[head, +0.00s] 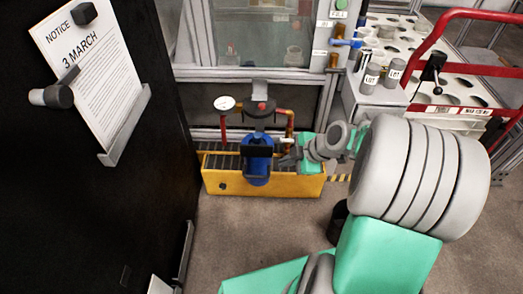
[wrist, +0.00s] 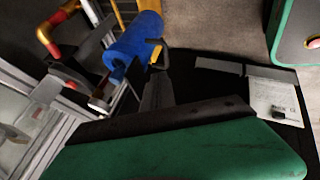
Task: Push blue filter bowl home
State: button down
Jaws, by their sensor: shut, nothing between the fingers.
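The blue filter bowl (head: 257,172) hangs upright under a dark filter head (head: 261,108) in the head view, above a yellow drip tray (head: 225,184). A dark plate crosses the bowl's upper front. My gripper (head: 286,159) is shut and empty, just right of the bowl. In the wrist view the blue bowl (wrist: 135,38) lies just beyond my gripper (wrist: 157,80). I cannot tell whether the fingers touch it. The join between bowl and head is partly hidden by the dark plate.
A pressure gauge (head: 224,103) and red pipes (head: 289,122) flank the filter head. A black cabinet (head: 100,200) with a pinned notice (head: 90,75) stands at left. A white rack (head: 400,45) with grey cylinders and a red rail stands at right. Floor before the tray is clear.

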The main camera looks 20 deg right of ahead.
jog(key=b, duration=0.4)
send_near(258, 162)
notch_tip(258, 162, down, 5)
jog(key=s+a, duration=0.2)
jog(key=w, duration=0.1)
jog(key=w+b, duration=0.1)
jog(key=w, duration=0.1)
jog(key=shift+w+d+r, duration=0.1)
jog(key=shift+d+r, duration=0.05)
jog(key=shift+r, duration=0.2)
jog(key=shift+w+r, duration=0.2)
jog(key=shift+w, duration=0.3)
